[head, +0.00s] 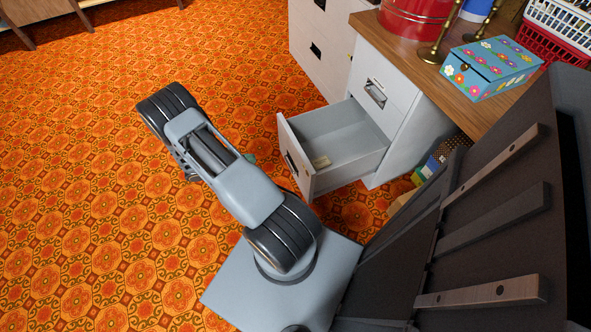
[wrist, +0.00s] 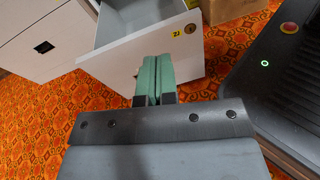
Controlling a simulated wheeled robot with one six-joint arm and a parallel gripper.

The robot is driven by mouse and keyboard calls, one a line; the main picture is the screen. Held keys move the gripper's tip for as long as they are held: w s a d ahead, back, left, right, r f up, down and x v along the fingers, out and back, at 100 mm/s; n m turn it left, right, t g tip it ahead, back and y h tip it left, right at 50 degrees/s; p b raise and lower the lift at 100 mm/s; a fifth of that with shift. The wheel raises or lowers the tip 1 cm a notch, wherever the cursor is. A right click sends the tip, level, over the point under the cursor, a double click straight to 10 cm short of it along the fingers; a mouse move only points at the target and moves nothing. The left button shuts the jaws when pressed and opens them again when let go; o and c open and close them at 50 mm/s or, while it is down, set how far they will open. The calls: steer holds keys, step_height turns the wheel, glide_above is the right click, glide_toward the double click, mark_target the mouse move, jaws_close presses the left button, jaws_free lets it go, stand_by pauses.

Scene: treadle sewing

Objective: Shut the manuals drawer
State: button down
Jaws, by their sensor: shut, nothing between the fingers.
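The manuals drawer (head: 340,135) is a grey-white drawer that stands well pulled out, low in the white pedestal under the wooden desktop. Its front panel (head: 300,170) has a dark handle in the head view. In the wrist view the drawer front (wrist: 110,62) fills the upper middle, with a yellow label near its right corner. My gripper (wrist: 154,72) has green fingers, shut and empty, in front of the outer face of this panel. I cannot tell whether they touch it. In the head view my arm hides most of the gripper.
A closed upper drawer (head: 380,92) is above. Another white cabinet (head: 322,45) stands behind to the left. The desktop (head: 412,57) holds a red tin, brass candlesticks and a flowered box (head: 490,67). Boxes sit under the desk. Patterned orange carpet (head: 80,180) is clear at left.

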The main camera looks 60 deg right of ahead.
step_height(320, 180, down, 10)
steer(key=s+d+n+h+b, duration=0.2)
steer(key=n+b, duration=0.1)
steer(key=b, duration=0.2)
glide_toward(301, 159)
steer(key=shift+h, duration=0.3)
steer(key=x, duration=0.6)
steer(key=shift+s+d, duration=0.2)
steer(key=shift+s, duration=0.2)
steer(key=shift+s+d, duration=0.2)
steer(key=shift+d, duration=0.1)
steer(key=shift+s+d, duration=0.1)
steer(key=shift+d, duration=0.05)
